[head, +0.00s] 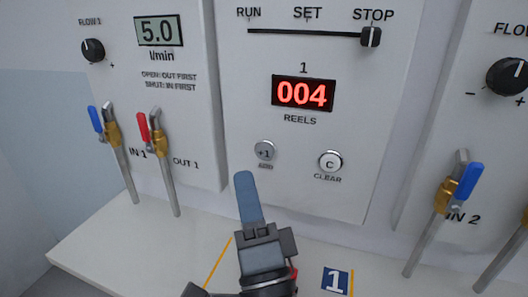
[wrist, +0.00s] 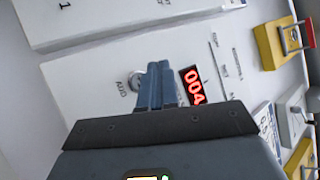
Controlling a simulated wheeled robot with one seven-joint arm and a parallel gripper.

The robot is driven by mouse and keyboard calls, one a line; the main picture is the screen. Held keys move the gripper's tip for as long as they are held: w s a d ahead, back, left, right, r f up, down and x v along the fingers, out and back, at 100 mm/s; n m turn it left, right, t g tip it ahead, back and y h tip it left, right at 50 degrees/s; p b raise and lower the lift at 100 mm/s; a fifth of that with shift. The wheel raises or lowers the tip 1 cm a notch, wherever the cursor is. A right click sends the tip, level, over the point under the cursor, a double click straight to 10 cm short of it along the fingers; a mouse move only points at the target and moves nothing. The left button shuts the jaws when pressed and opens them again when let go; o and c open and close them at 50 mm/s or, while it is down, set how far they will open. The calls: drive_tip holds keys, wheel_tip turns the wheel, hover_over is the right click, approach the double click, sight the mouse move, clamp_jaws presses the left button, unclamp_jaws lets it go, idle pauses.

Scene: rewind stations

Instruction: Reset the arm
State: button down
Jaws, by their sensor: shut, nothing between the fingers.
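My gripper (head: 248,197) is shut and empty, its fingers pointing up toward the panel just below the ADD button. It also shows in the wrist view (wrist: 160,80), with the two fingers together in front of the panel. Whether the fingertips touch the panel cannot be told. The counter display (head: 303,94) reads 004 in red above the word REELS. The +1 ADD button (head: 264,151) and the CLEAR button (head: 330,161) sit below the display. The slider knob (head: 371,37) stands at STOP, at the right end of its slot.
Left of the panel are a flow knob (head: 93,50), a display (head: 159,31) reading 5.0 l/min, a blue-handled valve (head: 96,119) and a red-handled valve (head: 144,128). At right are another blue-handled valve (head: 466,182) and a knob (head: 508,77). A blue 1 label (head: 335,280) marks the white ledge.

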drive_tip(key=s+d+f+n+g+h, duration=0.1)
drive_tip(key=s+d+f+n, duration=0.1)
drive_tip(key=s+d+f, duration=0.2)
drive_tip(key=s+d+f+n+g+h, duration=0.1)
drive_tip(key=s+d+f+n, duration=0.1)
drive_tip(key=s+d+f, duration=0.3)
drive_tip(key=s+d+f+n+g, duration=0.1)
drive_tip(key=s+d+f+n, duration=0.2)
drive_tip(key=s+d, duration=0.3)
drive_tip(key=shift+s+d+f+h, duration=0.2)
drive_tip(key=shift+f+h, duration=0.2)
drive_tip(key=shift+f, duration=0.25)
drive_tip(key=s+d+n+g+h, duration=0.1)
drive_tip(key=s+d+n+g, duration=0.2)
drive_tip(key=s, duration=0.7)
drive_tip(key=s+d+f+n+g+h, duration=0.1)
drive_tip(key=s+d+n+g+h, duration=0.1)
drive_tip(key=s, duration=0.7)
drive_tip(key=d+n, duration=0.1)
drive_tip(key=d, duration=0.1)
drive_tip(key=shift+s+d+f+n+g, duration=0.25)
drive_tip(key=shift+s+d+n+g, duration=0.1)
drive_tip(key=shift+n+g, duration=0.05)
